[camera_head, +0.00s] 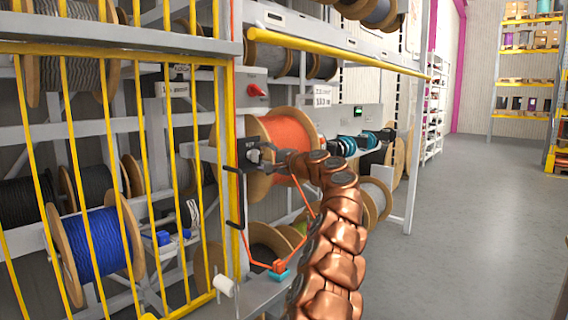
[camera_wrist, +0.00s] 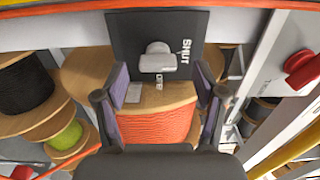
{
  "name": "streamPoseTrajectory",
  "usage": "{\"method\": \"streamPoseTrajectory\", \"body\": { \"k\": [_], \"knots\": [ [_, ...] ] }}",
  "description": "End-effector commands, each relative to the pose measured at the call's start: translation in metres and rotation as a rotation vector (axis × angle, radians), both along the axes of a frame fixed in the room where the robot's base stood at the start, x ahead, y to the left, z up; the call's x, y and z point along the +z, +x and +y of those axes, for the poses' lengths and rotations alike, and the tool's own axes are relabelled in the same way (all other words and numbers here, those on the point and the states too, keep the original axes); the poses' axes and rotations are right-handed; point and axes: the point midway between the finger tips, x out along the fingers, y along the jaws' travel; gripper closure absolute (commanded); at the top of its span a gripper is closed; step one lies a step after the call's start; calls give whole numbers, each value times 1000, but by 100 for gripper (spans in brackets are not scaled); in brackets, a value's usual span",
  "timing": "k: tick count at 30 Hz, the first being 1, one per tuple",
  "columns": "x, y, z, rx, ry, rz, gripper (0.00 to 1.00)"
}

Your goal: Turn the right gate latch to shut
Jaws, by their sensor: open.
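The gate latch is a pale grey knob (camera_wrist: 158,60) on a dark plate (camera_wrist: 122,32) in the wrist view. In the head view the dark plate (camera_head: 246,150) is on the post at the right end of the yellow barred gate (camera_head: 108,130), and my gripper mostly hides the knob. My gripper (camera_head: 262,156) is open in front of the plate. In the wrist view its fingers (camera_wrist: 161,80) are spread below and either side of the knob, with nothing between them.
An orange cable reel (camera_head: 292,135) stands close behind the latch. A red rotary switch (camera_head: 257,90) is on a grey box above it. A yellow bar (camera_head: 340,54) juts out overhead. A black handle (camera_head: 235,210) is on the gate post. The floor at right is clear.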

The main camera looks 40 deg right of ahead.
Motion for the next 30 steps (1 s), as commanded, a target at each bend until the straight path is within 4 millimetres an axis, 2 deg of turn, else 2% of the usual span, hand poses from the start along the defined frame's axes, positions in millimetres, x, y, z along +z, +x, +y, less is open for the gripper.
{"method": "streamPoseTrajectory", "body": {
  "k": [30],
  "knots": [
    [-1, -77, -18, 2, 3, 0, 30]
  ]
}}
